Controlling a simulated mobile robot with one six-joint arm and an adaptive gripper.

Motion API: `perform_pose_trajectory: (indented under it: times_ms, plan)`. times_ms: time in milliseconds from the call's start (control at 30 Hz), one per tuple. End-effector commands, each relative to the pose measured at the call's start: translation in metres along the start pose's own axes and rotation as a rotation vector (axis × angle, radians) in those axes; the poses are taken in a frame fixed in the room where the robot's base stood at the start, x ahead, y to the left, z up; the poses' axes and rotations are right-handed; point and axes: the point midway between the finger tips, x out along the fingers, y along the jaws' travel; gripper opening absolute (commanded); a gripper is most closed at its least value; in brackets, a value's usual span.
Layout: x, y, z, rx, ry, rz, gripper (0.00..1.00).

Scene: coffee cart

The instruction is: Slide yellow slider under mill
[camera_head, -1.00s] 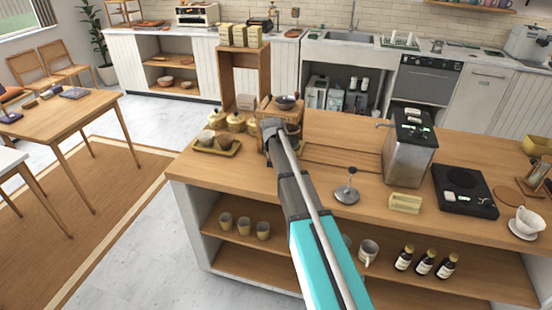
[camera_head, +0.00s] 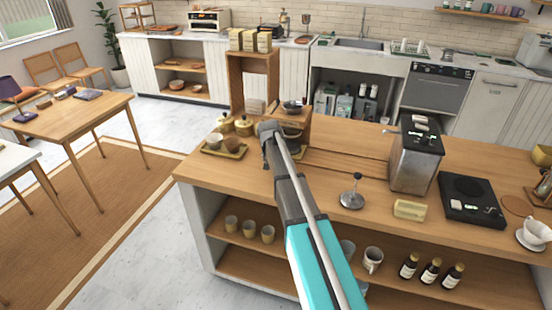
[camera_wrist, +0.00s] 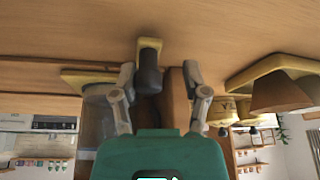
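My gripper (camera_wrist: 160,72) is open in the wrist view, which is upside down. Its two fingers stand on either side of a dark rounded handle with a yellow part (camera_wrist: 150,43), likely the yellow slider, on the wooden counter. The fingers do not visibly close on it. In the head view my arm hides the slider and most of the gripper. A wooden stand with a dark bowl on top (camera_head: 292,106), likely the mill, is just behind the gripper. A yellow plate edge (camera_wrist: 88,76) shows left of the gripper in the wrist view.
A yellow tray with cups (camera_head: 222,152) and yellow lidded pots (camera_head: 243,126) stand left of the gripper. A tall wooden shelf unit (camera_head: 236,88) rises behind. To the right are a tamper (camera_head: 352,196) and a metal grinder box (camera_head: 411,165). The counter's front left is clear.

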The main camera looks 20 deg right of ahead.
Motion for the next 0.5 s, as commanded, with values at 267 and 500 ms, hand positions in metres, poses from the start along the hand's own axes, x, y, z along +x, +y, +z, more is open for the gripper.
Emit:
perform_pose_trajectory:
  times_ms: [267,500]
  plan:
    - [0.000,0.005,-0.001,0.004,-0.001,0.006,0.65]
    - [-0.005,0.007,0.015,-0.008,-0.015,0.006,0.65]
